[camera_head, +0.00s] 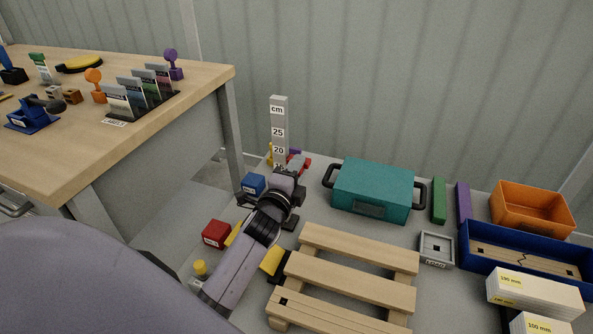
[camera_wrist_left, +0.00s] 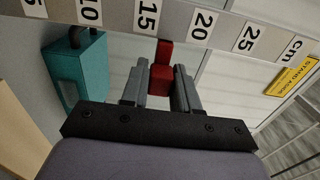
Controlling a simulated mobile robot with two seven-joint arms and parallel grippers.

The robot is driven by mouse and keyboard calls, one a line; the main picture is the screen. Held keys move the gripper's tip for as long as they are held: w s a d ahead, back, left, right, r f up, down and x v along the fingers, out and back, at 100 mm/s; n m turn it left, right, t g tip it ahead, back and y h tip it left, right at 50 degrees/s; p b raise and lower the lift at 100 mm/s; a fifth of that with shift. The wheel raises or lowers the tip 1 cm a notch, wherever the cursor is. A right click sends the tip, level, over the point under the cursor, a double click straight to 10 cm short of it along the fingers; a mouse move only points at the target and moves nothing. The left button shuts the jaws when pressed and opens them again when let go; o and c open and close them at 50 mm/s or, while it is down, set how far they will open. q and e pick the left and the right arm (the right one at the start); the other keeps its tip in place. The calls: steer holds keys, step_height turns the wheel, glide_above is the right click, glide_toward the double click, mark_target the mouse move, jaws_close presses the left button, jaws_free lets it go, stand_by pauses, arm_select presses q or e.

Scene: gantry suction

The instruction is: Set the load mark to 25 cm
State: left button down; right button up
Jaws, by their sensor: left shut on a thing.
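A pale upright scale post (camera_head: 279,118) stands near the back wall, with labels cm, 25 and 20 clear and the lower part mostly hidden by my arm. In the left wrist view the scale (camera_wrist_left: 175,20) runs across the top, showing 10, 15, 20, 25 and cm. My left gripper (camera_head: 291,168) is low at the post. In the left wrist view my left gripper (camera_wrist_left: 163,85) is shut on a red block (camera_wrist_left: 161,76), the load mark. Its tip lies beside the scale between 15 and 20. The exact reading cannot be told. My right gripper is not in view.
A teal case (camera_head: 373,188) stands right of the post, and a wooden pallet (camera_head: 350,264) lies in front. A blue block (camera_head: 253,183) and a red block (camera_head: 216,234) lie left of my arm. A workbench (camera_head: 150,130) is at left. The post above my gripper is clear.

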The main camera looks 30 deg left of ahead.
arm_select(q)
step_height(320, 180, up, 7)
steer(key=p, duration=0.4)
steer(key=shift+a+f+p, duration=0.1)
steer(key=shift+f+p, duration=0.1)
steer(key=shift+p, duration=0.1)
steer(key=shift+r+p, duration=0.85)
steer(key=shift+r, duration=0.05)
steer(key=shift+w+r, duration=0.1)
steer(key=shift+r, duration=0.05)
steer(key=c, duration=0.9)
jaws_free()
